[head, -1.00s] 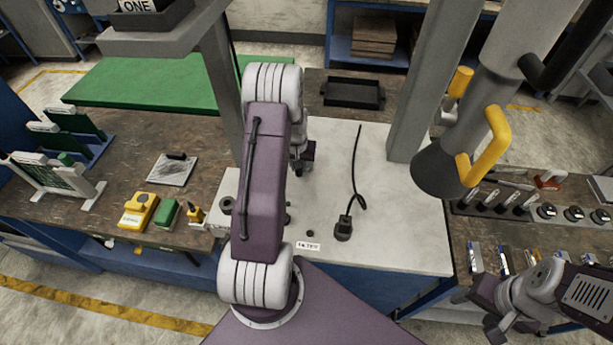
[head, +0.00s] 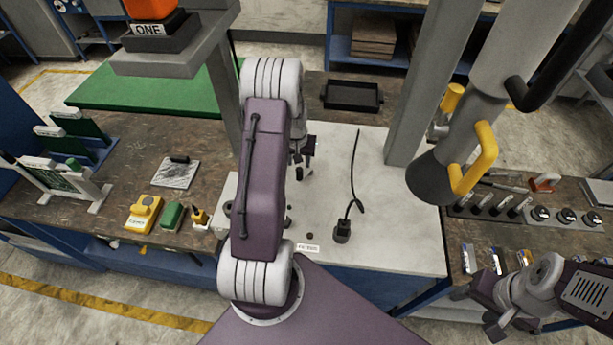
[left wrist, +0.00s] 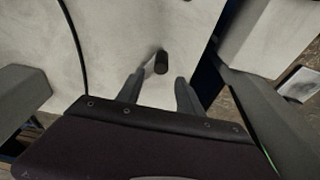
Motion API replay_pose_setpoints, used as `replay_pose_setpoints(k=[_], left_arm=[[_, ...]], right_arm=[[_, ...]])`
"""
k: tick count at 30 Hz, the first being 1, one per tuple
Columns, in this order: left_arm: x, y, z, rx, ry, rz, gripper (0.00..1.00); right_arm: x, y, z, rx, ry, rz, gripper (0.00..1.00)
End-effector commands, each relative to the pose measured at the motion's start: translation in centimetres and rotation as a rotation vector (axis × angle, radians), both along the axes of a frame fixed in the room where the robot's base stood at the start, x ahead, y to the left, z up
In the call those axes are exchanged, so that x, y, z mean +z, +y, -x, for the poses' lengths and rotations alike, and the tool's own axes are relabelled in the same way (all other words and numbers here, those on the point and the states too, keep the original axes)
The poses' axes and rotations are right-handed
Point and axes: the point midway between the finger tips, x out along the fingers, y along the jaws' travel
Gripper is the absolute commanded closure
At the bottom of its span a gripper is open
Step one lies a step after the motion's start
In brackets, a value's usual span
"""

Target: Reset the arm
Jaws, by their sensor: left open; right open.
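The microscope arm (head: 470,120) hangs from the upper right in the head view, a thick grey tube with a dark flared lower end (head: 433,183). A yellow handle (head: 484,165) sticks out at its side. My left gripper (head: 305,150) is over the pale bench top, well left of the tube; it is open. In the left wrist view a short lever with a black knob (left wrist: 161,62) shows between and beyond the open fingers (left wrist: 160,85), not gripped. My right gripper (head: 476,314) is open and empty at the lower right, below the tube.
A grey post (head: 415,100) stands between my left arm and the tube. A black plug with a cable (head: 342,230) lies on the pale bench (head: 400,240). A black tray (head: 351,95) is behind. Yellow and green items (head: 143,213) stand on the left bench.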

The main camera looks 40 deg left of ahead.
Motion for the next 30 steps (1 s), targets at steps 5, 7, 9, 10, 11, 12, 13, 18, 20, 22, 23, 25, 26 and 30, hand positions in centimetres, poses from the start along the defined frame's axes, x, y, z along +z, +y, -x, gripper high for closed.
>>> replay_pose_setpoints(k=[5,7,9,10,11,12,13,18,20,22,23,25,26,30], left_arm=[[2.7,0.0,0.0,0.000,-0.001,0.000,0.56],[3.0,0.0,0.0,0.000,0.000,0.000,0.56],[2.9,0.0,0.0,0.000,0.000,0.000,0.56],[2.8,0.0,0.0,0.000,0.000,0.000,0.56],[2.8,0.0,0.0,0.000,0.000,0.000,0.56],[2.8,0.0,0.0,0.000,0.000,0.000,0.56],[2.8,0.0,0.0,0.000,0.000,0.000,0.56],[2.8,0.0,0.0,0.000,0.000,0.000,0.56],[2.8,0.0,0.0,0.000,0.000,0.000,0.56],[2.9,-0.2,0.0,-0.003,0.000,0.000,0.56],[3.1,-0.5,0.0,-0.010,-0.002,-0.001,0.56],[4.4,-2.4,0.0,-0.047,-0.005,-0.003,0.56],[5.2,-3.7,0.1,-0.071,-0.008,-0.005,0.56],[9.2,-11.4,2.6,-0.230,-0.017,-0.008,0.56]], right_arm=[[2.2,0.0,0.0,0.000,0.000,0.000,0.41],[2.4,0.0,0.0,0.000,0.000,0.000,0.41],[2.3,0.0,0.0,0.000,0.000,0.000,0.41],[2.2,0.0,0.0,0.000,0.000,0.000,0.41],[2.1,0.0,0.0,0.000,0.000,0.000,0.41],[2.1,0.0,0.0,0.000,0.000,0.000,0.41],[2.1,0.0,0.0,0.000,0.000,0.000,0.41],[2.1,0.0,0.0,0.000,0.000,0.000,0.41],[2.1,0.0,0.0,0.000,0.000,0.000,0.41],[2.1,0.0,0.0,0.000,0.000,0.000,0.41],[2.1,0.0,0.0,0.000,0.000,0.000,0.41],[2.2,0.0,0.0,0.000,0.000,0.000,0.41],[2.2,0.0,0.0,0.000,0.000,0.000,0.41],[2.1,0.0,0.0,0.000,0.000,0.000,0.41]])
